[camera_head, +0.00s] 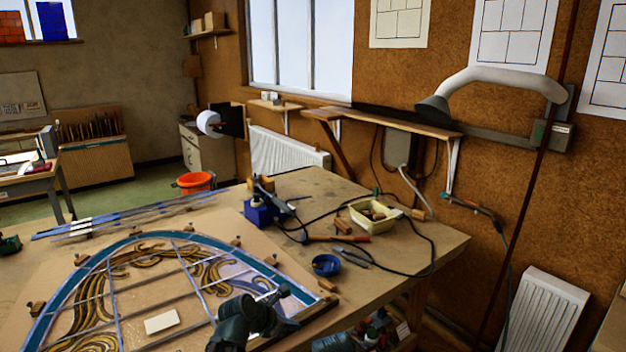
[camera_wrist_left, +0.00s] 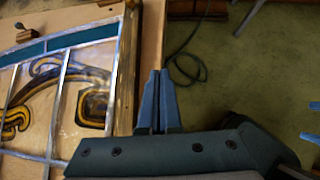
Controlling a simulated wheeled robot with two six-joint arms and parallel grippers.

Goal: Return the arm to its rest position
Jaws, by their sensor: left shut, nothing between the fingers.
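My left gripper (camera_head: 282,292) is in the lower middle of the head view, over the near right part of the leaded panel (camera_head: 137,293). Its dark green wrist comes in from the bottom edge. In the left wrist view its two blue-grey fingers (camera_wrist_left: 158,74) are together and empty, beside the wooden edge strip (camera_wrist_left: 128,65), with floor in the background. The panel also shows at the left of that view (camera_wrist_left: 60,85). My right gripper does not show clearly in either view.
The workbench (camera_head: 445,243) holds a blue bowl (camera_head: 326,265), pliers (camera_head: 352,256), a cream tub (camera_head: 374,217), a soldering stand (camera_head: 262,210) and a looping black cable. A small pale block (camera_head: 162,322) lies on the panel. An orange bucket (camera_head: 195,183) stands beyond the bench.

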